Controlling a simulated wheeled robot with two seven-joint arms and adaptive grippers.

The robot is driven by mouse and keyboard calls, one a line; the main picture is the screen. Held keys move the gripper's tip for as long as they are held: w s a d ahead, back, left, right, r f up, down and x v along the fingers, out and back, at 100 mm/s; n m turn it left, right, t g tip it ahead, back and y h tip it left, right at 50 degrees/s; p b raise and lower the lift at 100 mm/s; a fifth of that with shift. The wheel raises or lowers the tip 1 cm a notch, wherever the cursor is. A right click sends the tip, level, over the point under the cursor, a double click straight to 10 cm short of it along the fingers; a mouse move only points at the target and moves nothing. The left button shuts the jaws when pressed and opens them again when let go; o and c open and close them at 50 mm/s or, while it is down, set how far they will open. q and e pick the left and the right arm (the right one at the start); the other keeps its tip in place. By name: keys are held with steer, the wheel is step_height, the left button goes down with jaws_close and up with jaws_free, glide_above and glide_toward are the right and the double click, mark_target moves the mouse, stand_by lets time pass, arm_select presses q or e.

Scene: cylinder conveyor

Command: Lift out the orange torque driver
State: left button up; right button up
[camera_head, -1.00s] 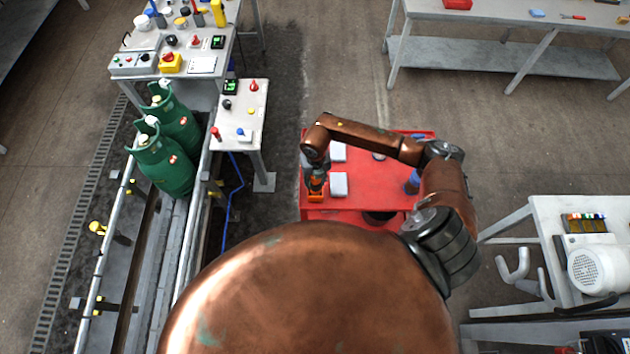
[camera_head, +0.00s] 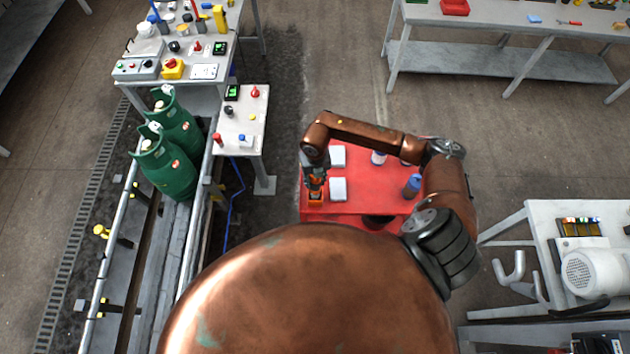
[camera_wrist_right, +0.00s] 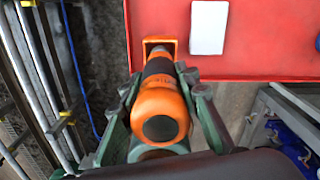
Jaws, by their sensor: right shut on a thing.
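The orange torque driver (camera_wrist_right: 160,105) has an orange body with a dark grip band and a dark round end cap. In the wrist view its far end points at a square orange holder (camera_wrist_right: 149,41) at the red cart's edge; I cannot tell how far it sits inside. My right gripper (camera_wrist_right: 165,88) is shut on the driver, with green-grey fingers on both sides. In the head view the right gripper (camera_head: 315,183) is over the orange holder (camera_head: 315,199) at the cart's left side, and the arm hides much of the driver. My left gripper is not in view.
The red cart (camera_head: 345,206) carries white boxes (camera_head: 338,188) and a blue bottle (camera_head: 412,185). Green gas cylinders (camera_head: 163,165) stand on the conveyor at left. A small white table (camera_head: 243,135) stands left of the cart. A bench with a white motor (camera_head: 590,270) is at right.

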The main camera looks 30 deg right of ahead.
step_height(320, 180, up, 3)
steer(key=shift+f+p, duration=0.1)
steer(key=shift+p, duration=0.65)
steer(key=shift+w, duration=0.1)
